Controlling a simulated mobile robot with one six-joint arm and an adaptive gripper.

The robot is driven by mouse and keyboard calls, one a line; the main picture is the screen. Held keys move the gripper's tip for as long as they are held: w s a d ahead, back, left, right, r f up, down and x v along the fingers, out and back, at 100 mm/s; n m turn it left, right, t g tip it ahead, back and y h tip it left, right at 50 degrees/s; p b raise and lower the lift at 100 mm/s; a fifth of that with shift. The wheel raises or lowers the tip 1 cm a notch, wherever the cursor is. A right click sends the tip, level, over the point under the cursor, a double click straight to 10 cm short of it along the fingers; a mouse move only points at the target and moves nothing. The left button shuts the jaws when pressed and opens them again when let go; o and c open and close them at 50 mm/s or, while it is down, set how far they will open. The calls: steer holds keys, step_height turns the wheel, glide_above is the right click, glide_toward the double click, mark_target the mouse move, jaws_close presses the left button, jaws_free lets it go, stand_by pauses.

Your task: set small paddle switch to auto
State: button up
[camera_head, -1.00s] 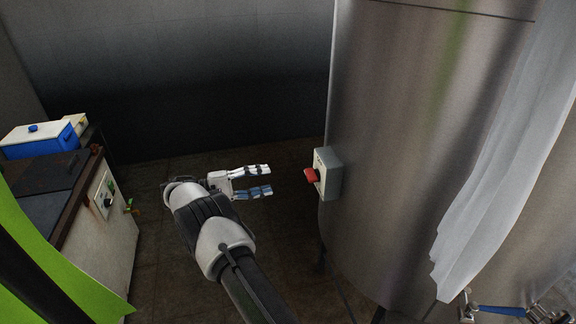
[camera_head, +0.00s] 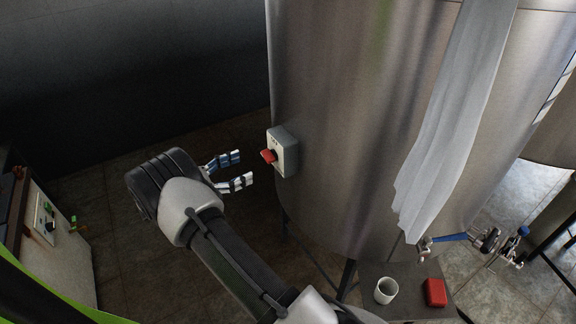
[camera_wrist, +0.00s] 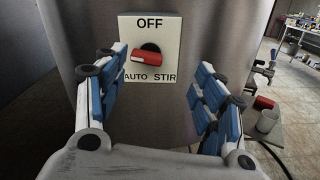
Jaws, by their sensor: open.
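The paddle switch has a red paddle (camera_head: 268,155) on a pale box (camera_head: 285,152) fixed to the steel tank's side. The plate reads OFF above, AUTO lower left and STIR lower right. The paddle sticks out towards the camera, so its exact setting is hard to tell. My gripper (camera_head: 244,168) is open and empty, just left of the box. In the wrist view its blue-padded fingers (camera_wrist: 161,60) stand either side of the paddle, apart from it.
The steel tank (camera_head: 350,120) fills the right, with a white sheet (camera_head: 450,130) hanging on it. A white cup (camera_head: 386,290) and a red block (camera_head: 435,292) stand on a low surface below. A cabinet with another switch (camera_head: 48,222) is at the left.

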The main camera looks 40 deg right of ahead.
mark_target(268, 156)
steer(key=x, duration=0.4)
steer(key=b+x, duration=0.1)
steer(key=x, duration=0.3)
steer(key=shift+w+d+f, duration=0.1)
steer(key=shift+w+d, duration=0.05)
steer(key=shift+d, duration=0.4)
steer(key=shift+o, duration=0.9)
steer(key=shift+f, duration=0.1)
steer(key=c, duration=0.7)
steer(key=o, duration=0.6)
steer(key=shift+c, duration=0.2)
steer(key=shift+s, duration=0.3)
steer(key=shift+c, duration=0.2)
